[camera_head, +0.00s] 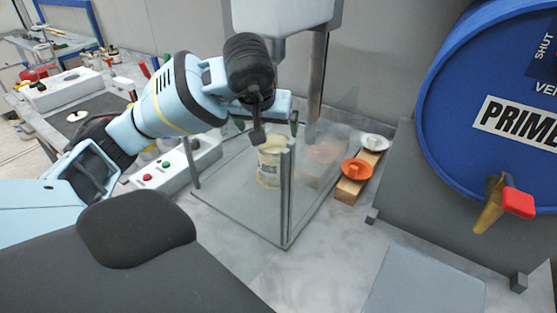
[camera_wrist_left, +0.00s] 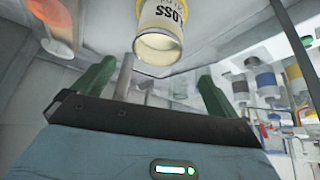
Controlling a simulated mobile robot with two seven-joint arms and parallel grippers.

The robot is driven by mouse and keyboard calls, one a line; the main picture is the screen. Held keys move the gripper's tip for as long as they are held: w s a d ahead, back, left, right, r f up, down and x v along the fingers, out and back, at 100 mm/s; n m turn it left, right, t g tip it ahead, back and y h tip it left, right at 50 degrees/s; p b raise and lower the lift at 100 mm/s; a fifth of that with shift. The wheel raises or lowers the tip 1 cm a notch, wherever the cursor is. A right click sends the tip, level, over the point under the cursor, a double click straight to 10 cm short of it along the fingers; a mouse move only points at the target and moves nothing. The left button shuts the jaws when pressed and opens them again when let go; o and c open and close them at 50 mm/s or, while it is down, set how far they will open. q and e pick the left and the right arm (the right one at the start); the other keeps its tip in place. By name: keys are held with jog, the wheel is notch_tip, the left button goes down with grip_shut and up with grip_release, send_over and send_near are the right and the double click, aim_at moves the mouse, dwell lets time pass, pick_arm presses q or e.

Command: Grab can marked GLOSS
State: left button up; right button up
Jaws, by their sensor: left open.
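The can marked GLOSS (camera_head: 269,172) is a cream can with a pale yellow top, standing upright inside a clear-walled enclosure (camera_head: 240,212). In the left wrist view the can (camera_wrist_left: 161,22) appears upside down, and part of its label reads "LOSS". My left gripper (camera_head: 275,128) is above the can at the enclosure's top, with its fingers apart and nothing between them. In the left wrist view the two green fingers (camera_wrist_left: 155,85) are spread, and the can is beyond them, not touched. My right gripper is not in view.
A grey vertical post stands beside the can at the enclosure's edge. A control box with red and green buttons (camera_head: 158,174) lies left.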

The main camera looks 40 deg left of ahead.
aim_at(273, 140)
pick_arm(q)
jog(key=shift+d+x, duration=0.2)
jog(key=shift+x, duration=3.7)
jog(key=shift+w+r, duration=0.15)
jog(key=c, duration=1.8)
